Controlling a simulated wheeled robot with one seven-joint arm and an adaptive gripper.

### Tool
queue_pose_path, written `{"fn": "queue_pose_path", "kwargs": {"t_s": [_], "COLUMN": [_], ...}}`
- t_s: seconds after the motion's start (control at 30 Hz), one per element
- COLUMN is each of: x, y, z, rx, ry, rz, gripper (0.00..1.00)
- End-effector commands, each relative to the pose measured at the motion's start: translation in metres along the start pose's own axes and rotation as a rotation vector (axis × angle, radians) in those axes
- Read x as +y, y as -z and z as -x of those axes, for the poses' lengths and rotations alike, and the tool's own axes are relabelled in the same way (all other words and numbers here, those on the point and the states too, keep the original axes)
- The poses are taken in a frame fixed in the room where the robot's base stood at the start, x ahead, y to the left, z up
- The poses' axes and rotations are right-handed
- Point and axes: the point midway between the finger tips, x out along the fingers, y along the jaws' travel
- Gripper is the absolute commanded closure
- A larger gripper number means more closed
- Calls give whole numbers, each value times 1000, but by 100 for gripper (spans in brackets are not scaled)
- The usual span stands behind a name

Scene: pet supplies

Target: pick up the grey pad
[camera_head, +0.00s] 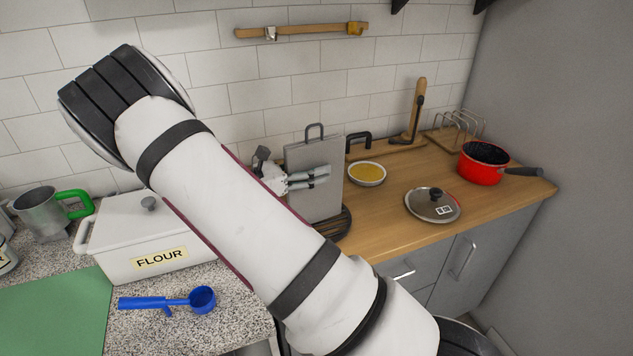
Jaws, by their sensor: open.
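A flat grey panel (327,203) with a loop handle on top stands upright on the wooden counter, near the middle of the view. It is the thing that looks most like the grey pad; I cannot tell for sure that it is. Its foot is at a dark slotted holder (338,224). My gripper (323,175) shows in front of the panel, its two grey fingers pointing right, apart and with nothing seen between them. I cannot tell whether the fingers touch the panel. My arm hides the panel's lower left and part of the gripper's wrist.
A bowl of yellow contents (367,174), a pot lid (433,205) and a red saucepan (484,164) stand to the right. A white flour box (140,232), a blue scoop (180,300) and a green mat (55,312) are left. The wooden counter's front is clear.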

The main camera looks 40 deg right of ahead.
Motion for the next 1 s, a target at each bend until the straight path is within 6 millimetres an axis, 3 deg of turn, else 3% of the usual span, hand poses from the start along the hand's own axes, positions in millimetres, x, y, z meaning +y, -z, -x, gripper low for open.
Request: {"fn": "queue_pose_path", "kwargs": {"t_s": [0.27,0.4,0.5,1.0], "x": [1,0,0,1], "y": [1,0,0,-10], "z": [-5,-5,-5,-5], "rx": [1,1,1,1], "ry": [-2,-2,-2,-2], "rz": [0,0,0,-2], "gripper": [51,83,100,100]}}
